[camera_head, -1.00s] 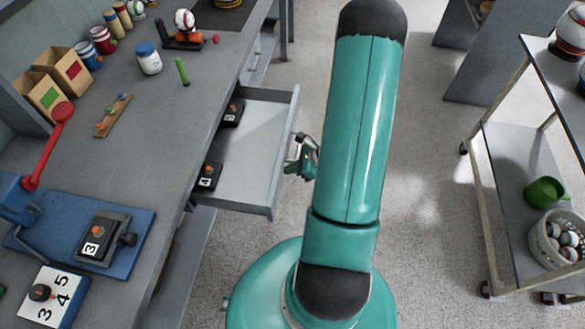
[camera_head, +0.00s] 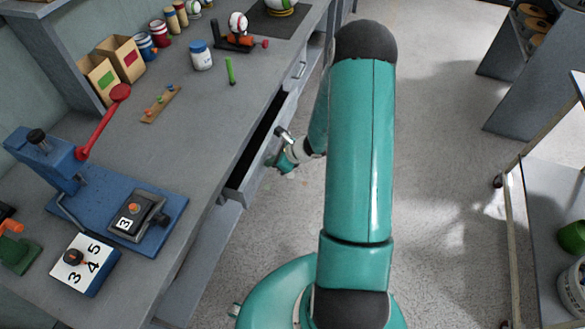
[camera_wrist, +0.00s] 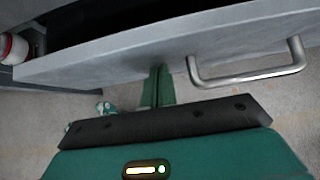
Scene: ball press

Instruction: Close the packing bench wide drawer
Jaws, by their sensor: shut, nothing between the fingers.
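The packing bench wide drawer (camera_head: 262,150) is mostly pushed in. A narrow dark gap shows between its front and the bench (camera_head: 190,110). In the wrist view the grey drawer front (camera_wrist: 110,55) runs across the top, with a metal bar handle (camera_wrist: 250,75) at the right. My gripper (camera_head: 281,148) is outside the drawer, close against its front. In the wrist view its green fingers (camera_wrist: 157,88) are together, left of the handle and not around it. Whether the fingertips touch the front is hard to tell. The drawer's contents are hidden.
The bench top holds a blue press (camera_head: 75,170) with a red lever, a number block (camera_head: 84,263), cardboard boxes (camera_head: 110,70) and a white jar (camera_head: 201,56). A cart (camera_head: 545,210) stands at the right. The floor between is clear.

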